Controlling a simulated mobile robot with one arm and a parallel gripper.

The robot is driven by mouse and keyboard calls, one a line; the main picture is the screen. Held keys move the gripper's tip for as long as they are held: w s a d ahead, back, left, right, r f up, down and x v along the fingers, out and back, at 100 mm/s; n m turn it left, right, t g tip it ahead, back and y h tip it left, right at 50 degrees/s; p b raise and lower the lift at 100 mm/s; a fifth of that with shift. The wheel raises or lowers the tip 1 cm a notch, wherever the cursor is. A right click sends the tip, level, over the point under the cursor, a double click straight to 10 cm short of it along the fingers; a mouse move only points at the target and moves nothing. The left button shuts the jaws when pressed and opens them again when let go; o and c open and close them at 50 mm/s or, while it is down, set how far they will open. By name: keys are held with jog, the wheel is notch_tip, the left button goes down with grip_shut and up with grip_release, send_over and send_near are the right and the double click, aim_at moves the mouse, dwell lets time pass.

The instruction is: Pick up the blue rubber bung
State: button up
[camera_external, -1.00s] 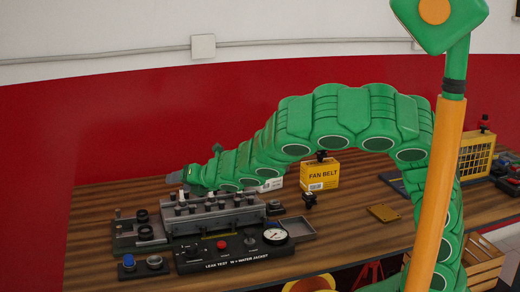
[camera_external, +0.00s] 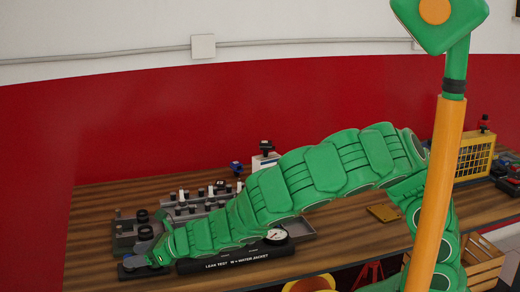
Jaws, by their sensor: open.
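My gripper (camera_external: 136,261) is a small grey shape at the end of my green arm. It is low over the small dark tray (camera_external: 126,273) at the bench's front left corner. It is open. A round blue piece, likely the blue rubber bung, showed on this tray earlier. It is now hidden by the gripper, and I cannot tell whether the jaws are around it or touch it. Another small blue-topped part (camera_external: 236,168) stands at the back, beyond the engine block.
The grey engine block (camera_external: 205,197) and the leak test panel (camera_external: 235,263) with its gauge (camera_external: 275,236) lie right of the gripper, partly behind my arm. Dark rings (camera_external: 143,233) stand just behind it. A yellow plate (camera_external: 383,212) lies on the wooden bench (camera_external: 335,250).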

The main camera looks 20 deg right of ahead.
jog(key=shift+x, duration=1)
jog(key=shift+r, duration=0.1)
grip_shut()
